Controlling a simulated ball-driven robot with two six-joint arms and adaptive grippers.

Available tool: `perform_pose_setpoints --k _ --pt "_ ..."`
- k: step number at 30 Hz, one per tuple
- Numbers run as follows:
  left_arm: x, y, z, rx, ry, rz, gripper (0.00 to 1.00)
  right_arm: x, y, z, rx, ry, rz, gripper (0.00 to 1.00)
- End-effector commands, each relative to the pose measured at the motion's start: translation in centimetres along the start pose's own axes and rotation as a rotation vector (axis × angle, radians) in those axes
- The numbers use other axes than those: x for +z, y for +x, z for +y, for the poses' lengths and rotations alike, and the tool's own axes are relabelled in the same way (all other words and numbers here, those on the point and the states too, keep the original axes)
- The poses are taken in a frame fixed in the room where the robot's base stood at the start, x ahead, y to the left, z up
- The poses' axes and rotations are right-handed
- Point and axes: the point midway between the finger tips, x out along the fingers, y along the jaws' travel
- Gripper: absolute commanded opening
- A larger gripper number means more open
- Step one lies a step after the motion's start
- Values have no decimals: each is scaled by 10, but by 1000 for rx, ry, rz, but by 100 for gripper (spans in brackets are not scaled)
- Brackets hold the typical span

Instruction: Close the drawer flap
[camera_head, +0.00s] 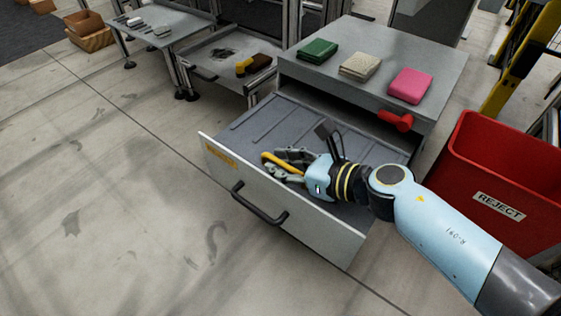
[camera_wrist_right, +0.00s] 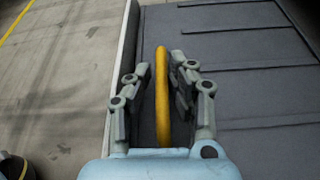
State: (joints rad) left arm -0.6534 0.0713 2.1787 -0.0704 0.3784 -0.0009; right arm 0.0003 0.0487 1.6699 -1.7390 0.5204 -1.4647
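The drawer (camera_head: 249,132) of the grey cabinet (camera_head: 359,50) is pulled out. Its pale front flap (camera_head: 310,222) stands upright and carries a black bar handle (camera_head: 258,204) on its outer face. My right gripper (camera_head: 279,162) is over the drawer, just inside the flap, with its fingers towards the flap's left end. A curved yellow bar-like thing (camera_head: 268,158) is at the fingers. In the right wrist view, the yellow thing (camera_wrist_right: 162,95) runs between the two spread fingers, with gaps visible beside it. My left gripper does not show.
Green (camera_head: 317,50), beige (camera_head: 360,66) and pink (camera_head: 410,85) folded pieces lie on the cabinet top. A red handle-like part (camera_head: 395,120) sticks out at the cabinet front. A red reject bin (camera_head: 490,170) stands at the right. The floor left of the drawer is clear.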

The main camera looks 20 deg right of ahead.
Motion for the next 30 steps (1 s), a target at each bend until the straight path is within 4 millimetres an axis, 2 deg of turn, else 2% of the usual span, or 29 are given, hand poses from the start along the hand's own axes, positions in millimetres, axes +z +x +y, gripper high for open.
perform_pose_setpoints --k 1,12,15,21,30 --pt "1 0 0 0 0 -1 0 -9 -8 1 1 1 17 21" --pt "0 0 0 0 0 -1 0 -4 -86 1 1 -3 9 21" --pt "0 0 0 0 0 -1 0 -2 -101 0 1 -3 6 21" --pt "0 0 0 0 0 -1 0 0 -116 0 0 -4 2 21" --pt "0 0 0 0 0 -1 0 0 -116 0 -1 -4 0 21"
